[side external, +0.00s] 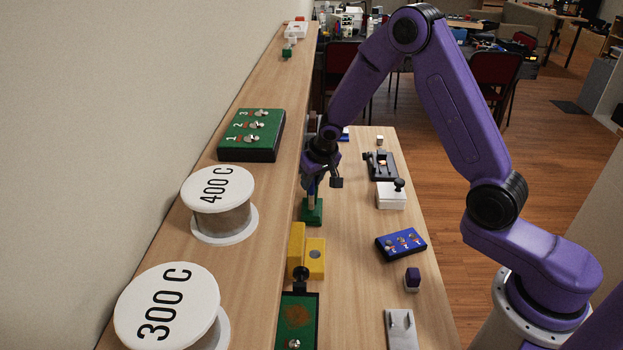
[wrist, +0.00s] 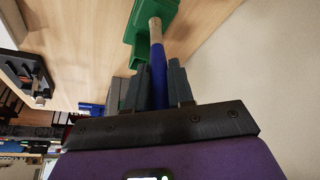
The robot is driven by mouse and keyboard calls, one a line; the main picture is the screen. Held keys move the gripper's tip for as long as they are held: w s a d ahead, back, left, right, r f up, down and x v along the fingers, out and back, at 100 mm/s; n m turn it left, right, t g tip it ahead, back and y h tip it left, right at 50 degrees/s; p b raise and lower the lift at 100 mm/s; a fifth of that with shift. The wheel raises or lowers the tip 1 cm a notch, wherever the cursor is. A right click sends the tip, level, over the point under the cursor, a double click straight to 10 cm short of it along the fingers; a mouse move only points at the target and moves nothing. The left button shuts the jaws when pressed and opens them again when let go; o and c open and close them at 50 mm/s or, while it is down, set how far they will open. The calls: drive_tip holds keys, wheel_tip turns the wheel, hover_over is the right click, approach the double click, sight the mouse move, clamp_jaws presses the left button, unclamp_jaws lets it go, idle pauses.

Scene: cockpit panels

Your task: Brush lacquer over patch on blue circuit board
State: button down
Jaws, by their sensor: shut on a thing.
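My gripper (side external: 313,180) is shut on a brush-like tool with a blue handle (wrist: 158,75) and a wood-coloured section (wrist: 155,30). In the wrist view the handle lies between the two dark fingers (wrist: 160,88). The tool's far end meets a green holder (side external: 312,213), which also shows in the wrist view (wrist: 135,35); I cannot tell whether it is still inside, and its tip is hidden. The blue circuit board (side external: 401,244) lies on the lower bench, right of and nearer the camera than my gripper. It carries several small silvery and reddish marks, too small to read.
A yellow block (side external: 315,258) and a green board with a brown patch (side external: 298,318) lie nearer the camera. A white box with a black knob (side external: 390,196), a purple-and-white block (side external: 412,280) and a grey plate (side external: 401,330) line the right side. Labelled spools (side external: 222,222) stand on the raised shelf.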

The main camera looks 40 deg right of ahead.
drive_tip(key=shift+f, duration=0.65)
idle(1.6)
drive_tip(key=shift+r, duration=3.6)
drive_tip(key=s+d+r+n, duration=0.2)
drive_tip(key=s, duration=1.1)
drive_tip(key=s+d+f+g+y, duration=0.1)
drive_tip(key=s+d+f+g, duration=0.15)
drive_tip(key=d, duration=0.45)
drive_tip(key=s+d+f+g+y, duration=0.15)
drive_tip(key=s+d+g, duration=0.25)
drive_tip(key=d, duration=0.4)
drive_tip(key=shift+m, duration=0.3)
drive_tip(key=shift+w+d+x, duration=0.1)
drive_tip(key=shift+w+x, duration=0.05)
drive_tip(key=shift+x, duration=0.75)
drive_tip(key=shift+w+d+x, duration=0.1)
drive_tip(key=shift+w+x, duration=0.1)
drive_tip(key=shift+x, duration=0.7)
drive_tip(key=shift+w+d+x, duration=0.1)
drive_tip(key=shift+w+x, duration=0.05)
drive_tip(key=shift+x, duration=0.75)
drive_tip(key=shift+f, duration=0.85)
